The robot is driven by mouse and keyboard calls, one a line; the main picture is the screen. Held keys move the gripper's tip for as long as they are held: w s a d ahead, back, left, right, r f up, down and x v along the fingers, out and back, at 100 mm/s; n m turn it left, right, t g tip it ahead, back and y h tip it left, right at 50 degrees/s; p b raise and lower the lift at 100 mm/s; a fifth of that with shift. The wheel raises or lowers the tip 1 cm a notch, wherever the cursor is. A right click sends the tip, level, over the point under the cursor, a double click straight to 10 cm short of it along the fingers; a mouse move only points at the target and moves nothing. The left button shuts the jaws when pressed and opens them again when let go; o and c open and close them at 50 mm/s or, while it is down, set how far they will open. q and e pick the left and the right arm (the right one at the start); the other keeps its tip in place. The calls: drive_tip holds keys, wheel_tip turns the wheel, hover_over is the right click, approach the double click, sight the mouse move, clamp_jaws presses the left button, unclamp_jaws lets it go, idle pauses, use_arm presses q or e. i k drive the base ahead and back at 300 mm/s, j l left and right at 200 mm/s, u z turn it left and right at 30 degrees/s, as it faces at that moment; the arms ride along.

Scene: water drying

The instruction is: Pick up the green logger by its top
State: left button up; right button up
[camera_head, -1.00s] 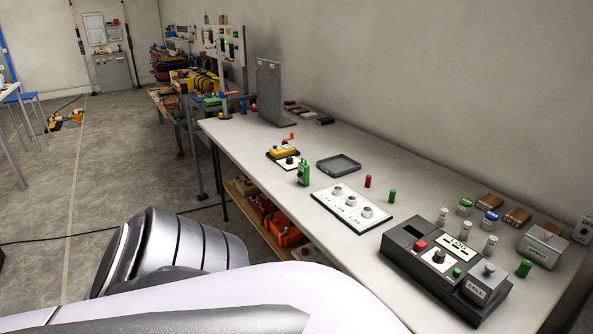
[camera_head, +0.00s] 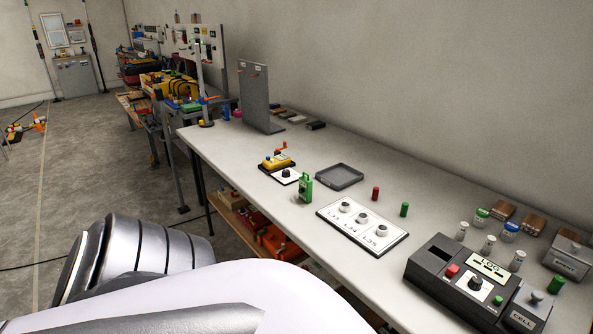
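The green logger (camera_head: 306,187) stands upright on the white table, near its front edge. It is a small green block with a narrower loop-like top. It sits just left of the white plate with round sockets (camera_head: 362,226) and right of the yellow device (camera_head: 277,161). Nothing touches it. One of my arms fills the lower left of the view, short of the table. Neither gripper shows in the view.
A grey tray (camera_head: 339,177) lies behind the logger. A red cylinder (camera_head: 375,193) and a green cylinder (camera_head: 404,209) stand to its right. A dark LOG box (camera_head: 460,279) is at front right. An upright grey panel (camera_head: 256,95) stands at the back left.

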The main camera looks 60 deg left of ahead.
sight(305, 183)
drive_tip(key=k+j, duration=0.1)
drive_tip(key=j, duration=0.4)
drive_tip(key=k+j, duration=0.1)
drive_tip(key=j, duration=0.45)
drive_tip(key=k+j, duration=0.1)
drive_tip(key=j, duration=0.4)
